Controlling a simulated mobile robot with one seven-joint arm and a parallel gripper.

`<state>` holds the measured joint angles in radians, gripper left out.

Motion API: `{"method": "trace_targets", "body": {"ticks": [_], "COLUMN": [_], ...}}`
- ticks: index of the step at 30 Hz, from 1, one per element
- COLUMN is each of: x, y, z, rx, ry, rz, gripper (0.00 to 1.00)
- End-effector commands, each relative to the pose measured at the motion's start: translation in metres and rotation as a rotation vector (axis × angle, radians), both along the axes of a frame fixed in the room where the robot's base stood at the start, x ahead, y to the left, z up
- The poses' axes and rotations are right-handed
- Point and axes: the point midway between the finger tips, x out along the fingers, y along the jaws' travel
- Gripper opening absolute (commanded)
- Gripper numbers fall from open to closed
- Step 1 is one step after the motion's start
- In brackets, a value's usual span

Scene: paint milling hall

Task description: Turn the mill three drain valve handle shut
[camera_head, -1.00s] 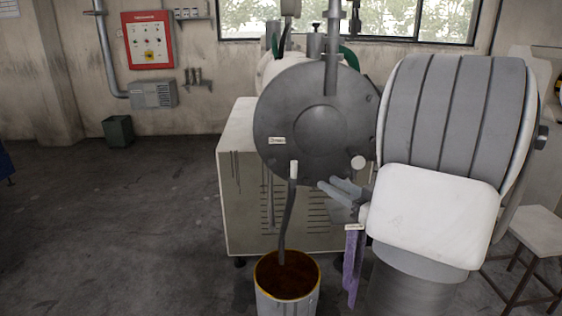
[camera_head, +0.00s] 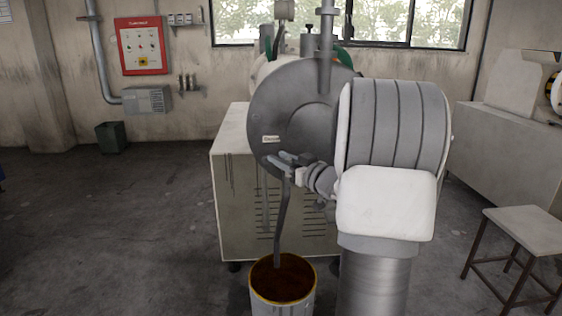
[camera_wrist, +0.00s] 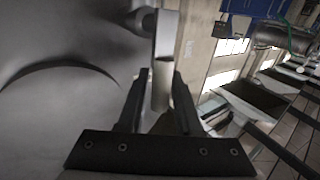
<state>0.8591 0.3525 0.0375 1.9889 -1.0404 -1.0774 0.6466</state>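The mill (camera_head: 300,135) stands in the middle of the head view, with a dark grey round end cover and a small white label too small to read. A hose (camera_head: 281,225) hangs from its drain into a drum (camera_head: 283,305) of brown paint. My gripper (camera_head: 283,158) is at the lower part of the cover, above the hose, and hides the valve there. In the wrist view a pale flat valve handle (camera_wrist: 162,85) passes between the fingers of my gripper (camera_wrist: 160,78). The fingers look apart, with a gap on the left; contact on the right cannot be told.
A stool (camera_head: 520,230) stands at the right, with a pale machine (camera_head: 500,140) behind it. The floor at the left is clear.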

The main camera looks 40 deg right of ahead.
Motion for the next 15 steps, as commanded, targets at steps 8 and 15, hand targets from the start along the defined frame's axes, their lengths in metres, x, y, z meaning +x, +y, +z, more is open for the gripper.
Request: {"method": "trace_targets", "body": {"ticks": [8, 15], "x": [0.0029, 0.0027], "y": [0.0001, 0.0002], "z": [0.0004, 0.0003], "rx": [0.000, 0.000], "ry": [0.000, 0.000], "rz": [0.000, 0.000], "gripper": [0.33, 0.00]}}
